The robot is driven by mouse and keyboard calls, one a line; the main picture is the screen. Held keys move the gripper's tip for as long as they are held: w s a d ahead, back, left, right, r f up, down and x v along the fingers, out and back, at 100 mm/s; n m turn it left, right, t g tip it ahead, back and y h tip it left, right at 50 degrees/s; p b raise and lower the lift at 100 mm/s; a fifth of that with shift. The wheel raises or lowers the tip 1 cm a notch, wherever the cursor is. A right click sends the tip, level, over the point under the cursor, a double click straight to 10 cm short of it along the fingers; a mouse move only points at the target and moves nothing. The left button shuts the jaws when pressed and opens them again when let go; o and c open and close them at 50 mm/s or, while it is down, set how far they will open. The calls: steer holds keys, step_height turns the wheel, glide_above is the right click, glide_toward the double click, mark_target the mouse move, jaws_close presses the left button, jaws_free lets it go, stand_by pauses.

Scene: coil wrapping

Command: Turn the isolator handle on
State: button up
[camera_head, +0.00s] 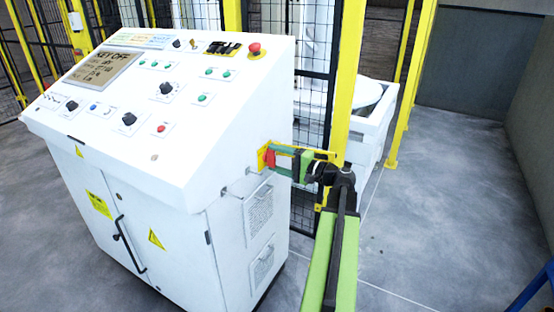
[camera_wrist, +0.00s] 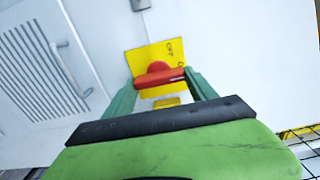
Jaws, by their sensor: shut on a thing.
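The isolator handle (camera_head: 269,159) is a small red bar on a yellow plate (camera_head: 262,156) on the right side wall of the white control cabinet. In the wrist view the red handle (camera_wrist: 160,77) lies across the plate (camera_wrist: 148,57), slightly tilted, and the letters "OFF" show beside it. My gripper (camera_head: 276,161) has reached the handle from the right. In the wrist view my gripper's two green fingers (camera_wrist: 162,84) stand at either end of the red bar and are shut on it. Part of the plate is hidden behind my gripper.
The cabinet's sloped panel (camera_head: 150,85) carries knobs, buttons, a "KEY OFF" screen (camera_head: 104,68) and a red emergency button (camera_head: 254,49). Yellow posts and black mesh fencing (camera_head: 318,100) stand close behind my gripper. Floor at the right (camera_head: 440,200) is clear.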

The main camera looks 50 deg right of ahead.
steer(key=o, duration=1.1)
steer(key=v, duration=1.7)
steer(key=shift+s, duration=0.2)
